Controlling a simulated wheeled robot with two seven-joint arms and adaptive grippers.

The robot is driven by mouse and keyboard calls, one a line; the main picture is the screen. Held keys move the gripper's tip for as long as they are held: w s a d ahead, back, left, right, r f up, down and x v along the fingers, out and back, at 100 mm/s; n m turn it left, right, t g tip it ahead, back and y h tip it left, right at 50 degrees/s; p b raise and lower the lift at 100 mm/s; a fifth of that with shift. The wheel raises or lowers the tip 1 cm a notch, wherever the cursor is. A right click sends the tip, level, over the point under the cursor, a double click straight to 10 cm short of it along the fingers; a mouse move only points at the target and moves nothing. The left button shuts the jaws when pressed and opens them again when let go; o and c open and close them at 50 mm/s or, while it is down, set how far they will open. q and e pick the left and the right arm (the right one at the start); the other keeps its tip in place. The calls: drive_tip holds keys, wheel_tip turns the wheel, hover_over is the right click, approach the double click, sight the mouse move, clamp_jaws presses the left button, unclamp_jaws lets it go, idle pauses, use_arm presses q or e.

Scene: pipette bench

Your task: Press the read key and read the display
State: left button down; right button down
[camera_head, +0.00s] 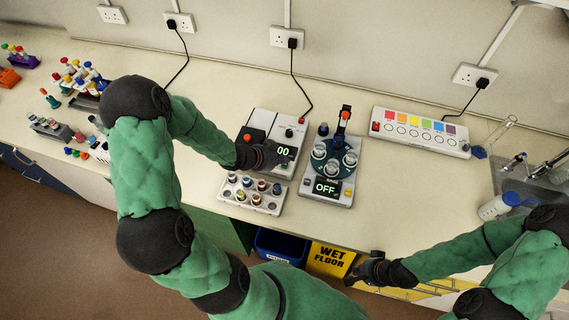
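A pale instrument (262,122) stands on the bench with a lit display (287,150). The display's visible right part reads "00"; anything left of that is hidden by my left gripper. My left gripper (277,157) is over the instrument's front, just beside the display. Its fingers are small and dark, so whether they are open or shut is unclear. A small green spot, possibly a key (284,166), shows by the fingertips; I cannot tell whether they touch it. My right gripper (362,268) is open and empty, off the bench's front edge.
A rack of vials (252,208) stands in front of the instrument. To the right is a device with a round carousel and a display (327,187) reading "OFF". A colour-striped panel (420,131) lies behind right. Tube racks crowd the left; a sink (540,190) is at right.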

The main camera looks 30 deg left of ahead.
sight(282, 165)
use_arm(q)
drive_tip(key=shift+f, duration=0.4)
drive_tip(key=shift+r, duration=0.15)
idle(0.4)
drive_tip(key=shift+r+p, duration=0.65)
drive_tip(key=shift+r, duration=0.15)
drive_tip(key=shift+r, duration=0.1)
wheel_tip(282, 165, up, 6)
drive_tip(key=p, duration=0.6)
idle(0.6)
